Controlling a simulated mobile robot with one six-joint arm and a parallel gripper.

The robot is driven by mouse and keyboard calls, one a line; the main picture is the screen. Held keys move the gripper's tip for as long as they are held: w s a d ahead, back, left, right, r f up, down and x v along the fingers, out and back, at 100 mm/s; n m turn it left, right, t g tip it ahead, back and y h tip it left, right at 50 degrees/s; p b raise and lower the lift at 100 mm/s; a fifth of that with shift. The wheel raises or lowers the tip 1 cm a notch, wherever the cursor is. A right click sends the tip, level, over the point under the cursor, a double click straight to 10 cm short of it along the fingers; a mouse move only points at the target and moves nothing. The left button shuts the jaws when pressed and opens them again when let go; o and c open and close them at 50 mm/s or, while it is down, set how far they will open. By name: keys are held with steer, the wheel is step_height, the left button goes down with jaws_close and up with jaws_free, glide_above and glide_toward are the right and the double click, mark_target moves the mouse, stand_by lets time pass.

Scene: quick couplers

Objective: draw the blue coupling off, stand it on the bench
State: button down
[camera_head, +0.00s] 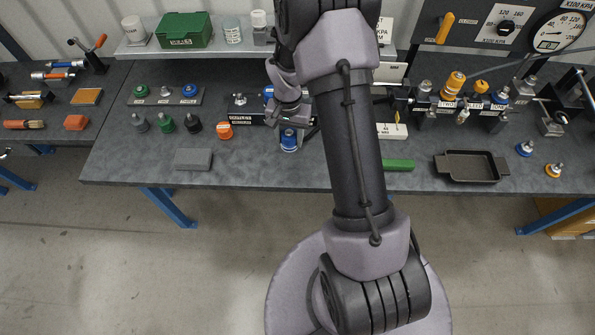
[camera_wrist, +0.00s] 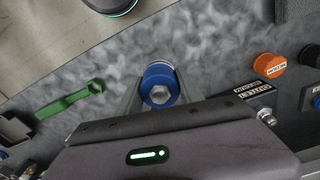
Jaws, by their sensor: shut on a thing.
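In the head view the blue coupling (camera_head: 289,141) shows below my gripper (camera_head: 290,122), near the middle of the grey bench (camera_head: 260,176). My gripper is shut on it. It looks upright and clear of the block behind it. I cannot tell whether its lower end touches the bench.
An orange cap (camera_head: 225,131) stands to the left, beside several dark and green caps. A grey block (camera_head: 193,159) lies at the front left. A green spanner (camera_wrist: 70,100) lies near the coupling. A black tray (camera_head: 471,167) stands to the right. The bench front between block and spanner is clear.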

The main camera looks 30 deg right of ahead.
steer(key=shift+s, duration=0.3)
steer(key=shift+w+f, duration=0.1)
steer(key=shift+w, duration=0.15)
step_height(320, 180, down, 8)
steer(key=b, duration=0.6)
steer(key=shift+r, duration=0.2)
steer(key=shift+f+b, duration=0.65)
steer(key=shift+b, duration=0.2)
steer(key=c, duration=0.7)
jaws_free()
steer(key=shift+o, duration=0.2)
step_height(320, 180, up, 17)
steer(key=p, duration=0.4)
steer(key=shift+r+p, duration=0.2)
steer(key=shift+p, duration=0.15)
